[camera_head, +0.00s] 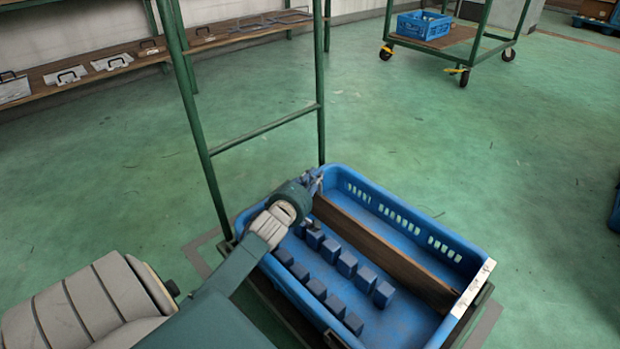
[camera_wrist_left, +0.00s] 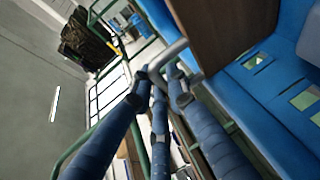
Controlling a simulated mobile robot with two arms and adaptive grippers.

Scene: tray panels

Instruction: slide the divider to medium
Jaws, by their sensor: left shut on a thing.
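A blue crate (camera_head: 466,257) stands in front of me. A brown wooden divider (camera_head: 385,252) runs lengthwise inside it, from the far left end to the near right end. Several small blue blocks (camera_head: 347,264) stand in rows on the left side of the divider; the right side looks empty. My left gripper (camera_head: 315,183) is at the divider's far end, partly hidden by its own wrist. In the left wrist view its blue fingers (camera_wrist_left: 163,88) are shut on a grey bent handle (camera_wrist_left: 172,52) next to the brown divider (camera_wrist_left: 225,30). My right gripper is not in view.
A green metal frame (camera_head: 200,140) rises behind the crate's far left corner, close to my left arm. A shelf with several handled panels (camera_head: 67,76) is at the back left. A green cart (camera_head: 450,40) with a blue crate stands far back.

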